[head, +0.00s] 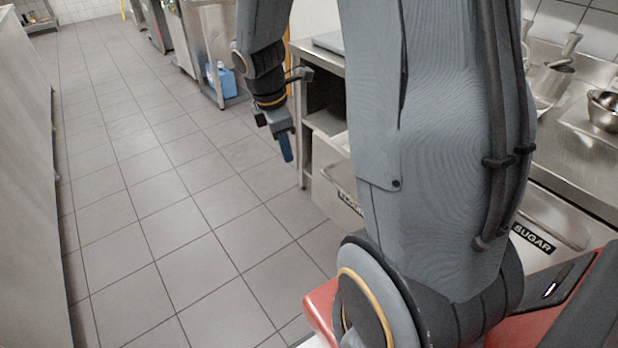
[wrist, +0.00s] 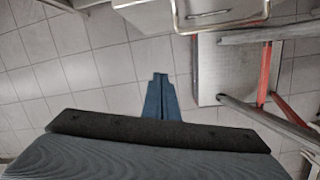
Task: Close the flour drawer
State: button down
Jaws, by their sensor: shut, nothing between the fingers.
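The flour drawer (head: 328,188) is a pale bin front with a dark FLOUR label, low under the steel counter in the head view. My arm hides its right part. A pale strip shows above its front, and it seems to stand out somewhat from under the counter; how far I cannot tell. My gripper (head: 287,148) has blue fingers pointing down, over the floor to the left of the drawer, apart from it. In the wrist view the fingers (wrist: 160,92) are together and empty, with floor tiles beyond.
The sugar drawer (head: 533,238) is to the right, partly behind my arm. A steel counter (head: 585,150) runs above the drawers, with bowls on it. A long cabinet (head: 25,180) lines the left side. The tiled floor between is clear. A blue container (head: 226,82) stands farther back.

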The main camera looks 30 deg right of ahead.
jog(key=w+d+f+n+b, duration=0.1)
jog(key=w+d+f+n, duration=0.2)
jog(key=d+f, duration=0.6)
jog(key=shift+w+d+f+n+h, duration=0.15)
jog(key=shift+d+f+n+h, duration=0.2)
jog(key=shift+f, duration=1.55)
jog(key=shift+a, duration=0.1)
